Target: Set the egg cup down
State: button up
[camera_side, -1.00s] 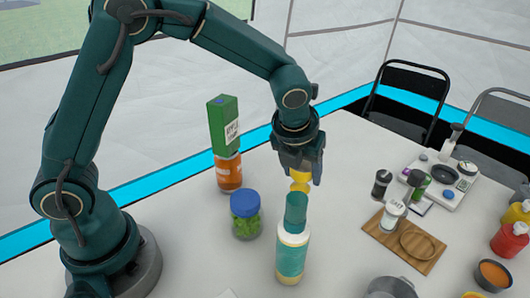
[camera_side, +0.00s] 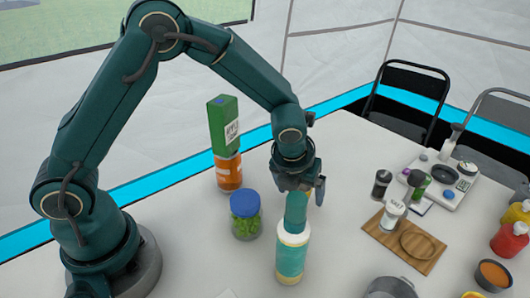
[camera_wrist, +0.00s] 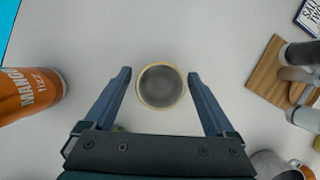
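The egg cup (camera_wrist: 161,88) shows from above in the wrist view, with a round yellow rim and a grey inside. It appears to stand upright on the white table. My gripper (camera_wrist: 158,74) is open, its two fingers on either side of the cup with a gap at each side. In the side view my gripper (camera_side: 301,183) is low over the table, behind the teal-capped bottle (camera_side: 291,254).
A blue-lidded jar (camera_side: 245,215) and an orange can (camera_side: 229,172) with a green carton (camera_side: 223,124) on it stand to the left. A wooden board (camera_side: 427,250) with a salt shaker (camera_side: 392,215) lies to the right. The table between gripper and board is clear.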

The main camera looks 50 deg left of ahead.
jog(key=shift+r, duration=0.1)
jog(key=v, duration=1.1)
jog(key=s+a+r+n+h, duration=0.1)
jog(key=s+n, duration=0.6)
jog(key=n, duration=0.8)
jog(key=s+a+r+n+t, duration=0.1)
jog(key=s+a+n, duration=0.3)
jog(key=n, duration=1.2)
jog(key=s+r, duration=0.1)
jog(key=s, duration=0.3)
jog(key=shift+a+r+h, duration=0.3)
jog(key=shift+r+h, duration=0.1)
